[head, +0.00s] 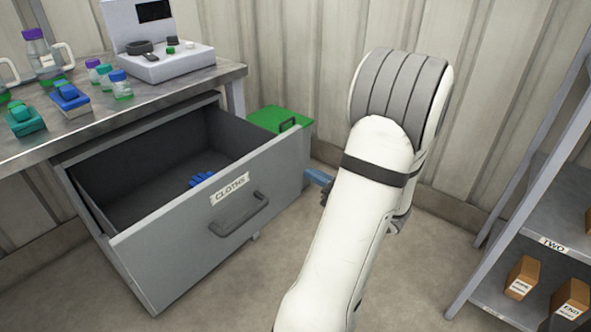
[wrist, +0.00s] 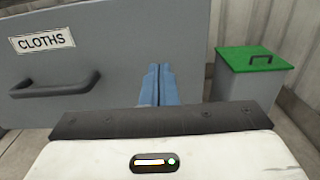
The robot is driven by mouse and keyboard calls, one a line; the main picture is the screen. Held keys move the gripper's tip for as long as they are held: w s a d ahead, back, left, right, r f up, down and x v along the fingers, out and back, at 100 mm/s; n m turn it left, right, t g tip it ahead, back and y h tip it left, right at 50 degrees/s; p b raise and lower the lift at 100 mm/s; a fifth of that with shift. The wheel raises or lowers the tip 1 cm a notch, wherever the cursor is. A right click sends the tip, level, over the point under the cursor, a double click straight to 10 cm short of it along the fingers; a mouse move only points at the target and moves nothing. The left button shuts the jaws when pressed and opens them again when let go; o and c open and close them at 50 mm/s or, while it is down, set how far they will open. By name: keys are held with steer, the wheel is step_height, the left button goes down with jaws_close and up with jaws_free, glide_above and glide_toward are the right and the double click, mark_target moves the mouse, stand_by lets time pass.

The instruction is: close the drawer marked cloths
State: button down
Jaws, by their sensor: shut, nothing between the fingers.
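The grey drawer marked CLOTHS (head: 165,265) is pulled well out from under the metal bench. Its label (head: 230,189) and dark bar handle (head: 239,214) are on the front panel, and a blue item (head: 201,179) lies inside. In the wrist view the drawer front (wrist: 110,65) fills the left and middle, with the handle (wrist: 55,86) at left. My gripper (wrist: 157,82) is shut and empty, its blue fingers pointing at the right part of the panel. Whether the tips touch the panel cannot be told. In the head view my gripper (head: 319,178) is partly hidden behind my arm.
A grey bin with a green lid (head: 281,119) stands right of the drawer, against the wall. Bottles, colored items and a scale (head: 165,62) sit on the bench (head: 150,105). A shelf (head: 530,255) with boxes stands at right. The floor before the drawer is clear.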

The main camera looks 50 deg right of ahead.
mark_target(286, 161)
steer(key=w+b, duration=0.1)
steer(key=w, duration=0.4)
steer(key=shift+w+a+f+b, duration=0.1)
steer(key=shift+w+a+b, duration=0.05)
steer(key=shift+w+b, duration=0.2)
steer(key=shift+w, duration=0.5)
